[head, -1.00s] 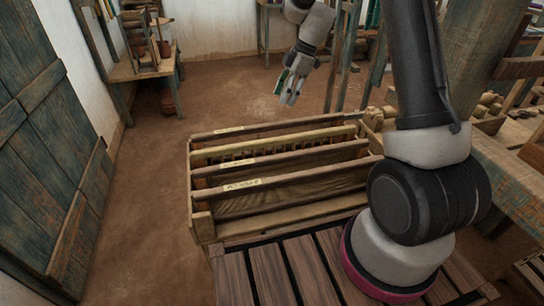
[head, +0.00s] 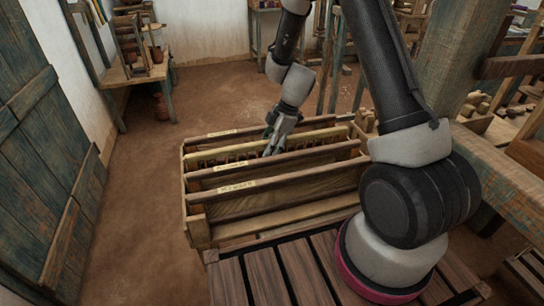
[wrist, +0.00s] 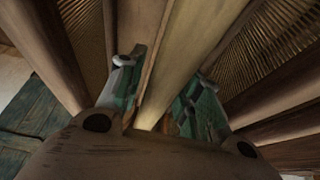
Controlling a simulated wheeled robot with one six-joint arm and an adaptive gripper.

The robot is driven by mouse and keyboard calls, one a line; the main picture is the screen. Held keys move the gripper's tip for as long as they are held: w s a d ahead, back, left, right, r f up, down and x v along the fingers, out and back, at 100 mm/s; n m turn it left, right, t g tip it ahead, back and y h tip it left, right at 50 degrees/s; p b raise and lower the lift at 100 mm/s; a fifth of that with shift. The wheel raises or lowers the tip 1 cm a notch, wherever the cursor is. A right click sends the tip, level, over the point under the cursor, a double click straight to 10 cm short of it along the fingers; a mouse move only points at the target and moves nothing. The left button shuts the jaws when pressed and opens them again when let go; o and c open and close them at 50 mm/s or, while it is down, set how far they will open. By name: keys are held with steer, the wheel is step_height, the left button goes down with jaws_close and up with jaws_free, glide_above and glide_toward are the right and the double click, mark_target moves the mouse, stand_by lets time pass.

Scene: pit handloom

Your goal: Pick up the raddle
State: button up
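The raddle seems to be the pale yellowish bar (head: 217,154) with a row of teeth under it, lying lengthwise in the wooden rack. My gripper (head: 270,148) points down into the rack at the right part of this bar. In the wrist view a pale bar (wrist: 188,62) runs between my two green-padded fingers (wrist: 160,108). The fingers stand apart on either side of it, with a gap showing on the left. The fingertips and the lower part of the bar are partly hidden.
The wooden rack (head: 199,232) has several dark cross rails with small labels close on both sides of the bar. A slatted wooden top (head: 265,272) is in front. A loom post (head: 455,65) and beam stand at right. Floor (head: 140,190) at left is clear.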

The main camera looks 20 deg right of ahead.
steer(key=shift+x, duration=0.9)
jaws_close()
steer(key=shift+w+r, duration=0.1)
steer(key=shift+r, duration=0.05)
